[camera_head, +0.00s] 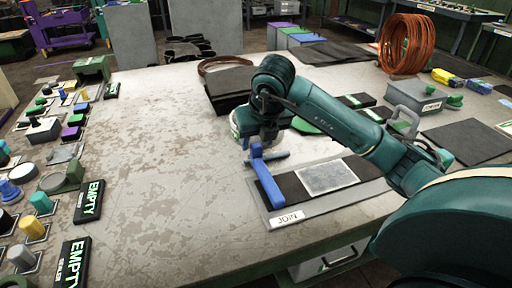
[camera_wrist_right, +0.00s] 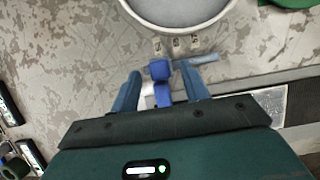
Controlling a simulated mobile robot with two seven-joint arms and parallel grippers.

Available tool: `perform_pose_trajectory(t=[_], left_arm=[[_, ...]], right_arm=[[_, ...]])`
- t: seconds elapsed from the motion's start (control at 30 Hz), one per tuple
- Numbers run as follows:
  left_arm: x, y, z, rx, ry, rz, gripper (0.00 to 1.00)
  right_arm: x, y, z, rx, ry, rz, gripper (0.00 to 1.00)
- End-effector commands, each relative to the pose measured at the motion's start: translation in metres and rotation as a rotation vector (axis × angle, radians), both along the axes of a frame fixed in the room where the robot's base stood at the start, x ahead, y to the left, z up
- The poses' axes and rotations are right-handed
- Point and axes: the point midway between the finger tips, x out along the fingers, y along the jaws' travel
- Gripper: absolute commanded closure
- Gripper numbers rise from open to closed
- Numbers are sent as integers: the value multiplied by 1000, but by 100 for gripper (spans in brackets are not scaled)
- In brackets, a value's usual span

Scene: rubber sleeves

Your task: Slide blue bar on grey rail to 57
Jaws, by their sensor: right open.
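A long blue bar (camera_head: 268,185) shows in the head view at the left end of the JOIN board, below my right gripper (camera_head: 262,146). In that view the bar and the blue fingers are hard to separate. In the right wrist view, my right gripper (camera_wrist_right: 160,88) is open, its two fingers apart. A blue block (camera_wrist_right: 160,70), which looks like part of the bar, shows between them; I cannot tell whether they touch it. A thin grey-blue strip (camera_wrist_right: 205,58) runs right from there, with small unreadable marks above. I cannot pick out the grey rail for sure.
The grey board with a JOIN label (camera_head: 288,218) carries a dark mat and a speckled plate (camera_head: 327,177). A grey box (camera_head: 414,97) stands to the right. EMPTY signs (camera_head: 89,201) and several small parts line the left side. The table's left middle is clear.

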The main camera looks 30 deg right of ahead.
Motion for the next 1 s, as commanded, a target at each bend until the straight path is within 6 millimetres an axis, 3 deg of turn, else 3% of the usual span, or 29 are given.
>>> perform_pose_trajectory(t=[0.2, 0.57, 1.0], left_arm=[[-1, 1, 0, 2, -9, 2, 10], [-1, 1, 1, 1, -14, 3, 10], [-2, 2, 0, 1, -7, 4, 10]], right_arm=[[9, -1, -23, 2, 2, 2, 55], [11, -2, -27, 1, 0, 1, 55], [11, -2, -26, 1, 0, 1, 91]])
